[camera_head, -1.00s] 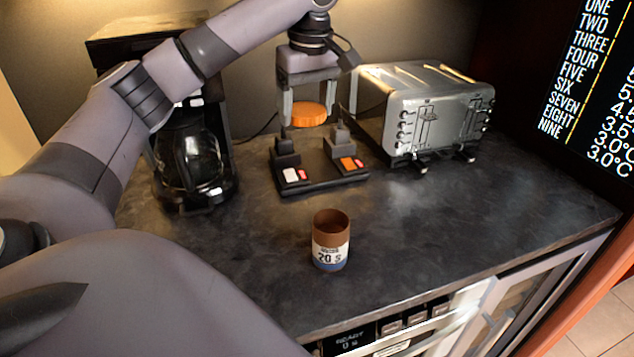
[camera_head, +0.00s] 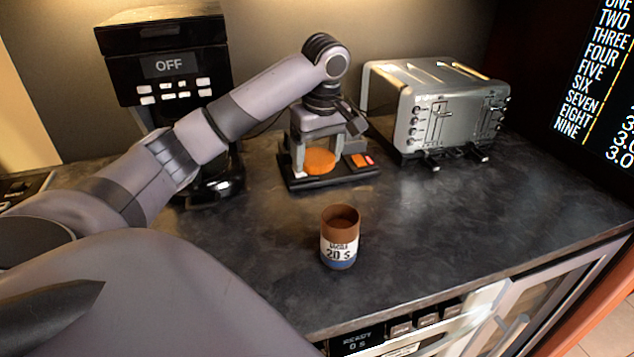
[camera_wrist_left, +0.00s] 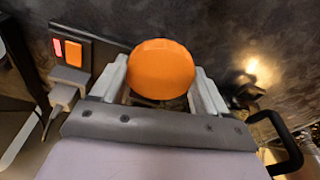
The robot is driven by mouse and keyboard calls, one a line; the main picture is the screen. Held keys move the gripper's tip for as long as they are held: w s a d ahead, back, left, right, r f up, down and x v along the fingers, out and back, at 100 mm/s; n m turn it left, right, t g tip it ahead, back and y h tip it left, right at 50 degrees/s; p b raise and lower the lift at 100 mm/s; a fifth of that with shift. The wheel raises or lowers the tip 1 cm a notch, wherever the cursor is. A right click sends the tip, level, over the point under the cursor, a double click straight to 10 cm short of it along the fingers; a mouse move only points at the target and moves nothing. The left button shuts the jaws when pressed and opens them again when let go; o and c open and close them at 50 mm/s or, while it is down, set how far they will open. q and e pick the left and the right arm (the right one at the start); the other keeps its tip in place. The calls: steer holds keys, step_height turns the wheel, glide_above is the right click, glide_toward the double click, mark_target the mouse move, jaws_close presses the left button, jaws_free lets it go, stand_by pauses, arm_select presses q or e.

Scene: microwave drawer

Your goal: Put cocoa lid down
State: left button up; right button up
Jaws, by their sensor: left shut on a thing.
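The orange cocoa lid (camera_head: 320,161) is a round disc held between the fingers of my left gripper (camera_head: 319,158). The lid also shows in the left wrist view (camera_wrist_left: 161,68), with a pale finger of the left gripper (camera_wrist_left: 160,85) on each side. I cannot tell whether the lid touches anything below. The brown cocoa canister (camera_head: 339,240), labelled "20 S", stands upright and open in the counter's front middle. My right gripper is not in view.
A silver toaster (camera_head: 437,112) stands to the right, and a black coffee maker (camera_head: 165,65) reading "OFF" to the left. The counter (camera_head: 470,215) is clear right of the canister.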

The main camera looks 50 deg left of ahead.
mark_target(318, 158)
arm_select(q)
step_height(318, 158, down, 4)
steer(key=shift+r+b, duration=0.2)
steer(key=shift+b, duration=0.2)
step_height(318, 158, down, 4)
steer(key=shift+f, duration=0.4)
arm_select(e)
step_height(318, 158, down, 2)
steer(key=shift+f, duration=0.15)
